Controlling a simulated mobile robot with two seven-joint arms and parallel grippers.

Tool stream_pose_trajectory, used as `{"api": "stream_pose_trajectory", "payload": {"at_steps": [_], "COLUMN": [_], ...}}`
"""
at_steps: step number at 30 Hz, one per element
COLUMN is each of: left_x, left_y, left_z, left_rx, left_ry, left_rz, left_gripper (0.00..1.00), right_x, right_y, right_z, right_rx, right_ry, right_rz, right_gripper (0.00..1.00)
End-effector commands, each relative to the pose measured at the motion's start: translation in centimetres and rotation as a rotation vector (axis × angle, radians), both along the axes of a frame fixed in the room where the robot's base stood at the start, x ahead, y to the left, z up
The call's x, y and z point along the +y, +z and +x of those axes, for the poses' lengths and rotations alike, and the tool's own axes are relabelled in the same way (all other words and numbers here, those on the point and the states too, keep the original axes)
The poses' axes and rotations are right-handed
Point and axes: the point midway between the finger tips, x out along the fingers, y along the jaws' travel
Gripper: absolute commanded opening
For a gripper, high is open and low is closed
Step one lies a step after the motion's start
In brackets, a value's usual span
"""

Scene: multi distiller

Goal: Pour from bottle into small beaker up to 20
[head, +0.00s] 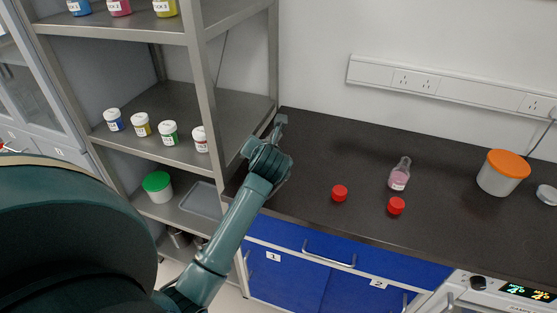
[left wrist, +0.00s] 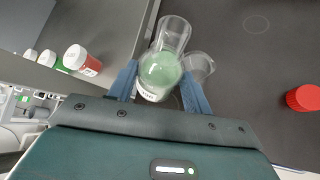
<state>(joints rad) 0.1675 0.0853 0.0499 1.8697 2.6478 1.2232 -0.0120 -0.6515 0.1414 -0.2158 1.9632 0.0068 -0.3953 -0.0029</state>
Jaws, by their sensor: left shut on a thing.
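My left gripper (left wrist: 158,76) is shut on a clear bottle (left wrist: 160,72) with green liquid and a white label, between its two blue fingers. The bottle looks tilted in the left wrist view. A small clear beaker (left wrist: 200,66) shows just right of the bottle, partly behind a finger; I cannot tell whether they touch, and I see no liquid in it. In the head view the left gripper (head: 279,121) is over the left end of the dark bench, and its bottle and the beaker are not clearly visible. My right gripper is not in view.
A bottle with pink liquid (head: 399,176) stands on the dark bench (head: 330,150) near two red caps (head: 340,193) (head: 396,205). An orange-lidded jar (head: 503,172) is farther right. A metal shelf (head: 205,60) with several jars stands close left of my left arm.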

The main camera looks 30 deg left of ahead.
Motion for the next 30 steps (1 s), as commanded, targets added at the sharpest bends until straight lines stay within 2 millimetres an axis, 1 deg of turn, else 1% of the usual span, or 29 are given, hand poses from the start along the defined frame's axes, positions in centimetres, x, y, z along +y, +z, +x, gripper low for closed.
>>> {"api": "stream_pose_trajectory", "payload": {"at_steps": [1, 8, 11, 17, 19, 21, 30], "left_x": [0.3, 0.9, 1.0, 1.4, 1.6, 1.5, 1.4], "left_y": [-0.2, -1.3, -1.9, -3.7, -4.6, -4.3, -4.3], "left_z": [0.2, 0.5, 0.4, 0.0, -0.1, -0.2, -0.2], "left_rx": [0.006, 0.064, 0.142, 0.377, 0.457, 0.455, 0.451], "left_ry": [0.008, 0.011, 0.009, 0.01, 0.011, 0.011, 0.01], "left_rz": [0.002, 0.063, 0.136, 0.346, 0.418, 0.41, 0.405], "left_gripper": [0.21, 0.21, 0.21, 0.21, 0.21, 0.21, 0.21], "right_x": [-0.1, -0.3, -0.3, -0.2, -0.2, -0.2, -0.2], "right_y": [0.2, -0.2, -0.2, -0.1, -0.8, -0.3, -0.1], "right_z": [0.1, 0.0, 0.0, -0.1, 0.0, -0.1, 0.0], "right_rx": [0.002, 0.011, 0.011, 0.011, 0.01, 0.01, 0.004], "right_ry": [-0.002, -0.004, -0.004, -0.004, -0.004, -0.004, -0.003], "right_rz": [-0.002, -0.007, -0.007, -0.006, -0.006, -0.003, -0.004], "right_gripper": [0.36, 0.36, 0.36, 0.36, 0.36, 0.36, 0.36]}}
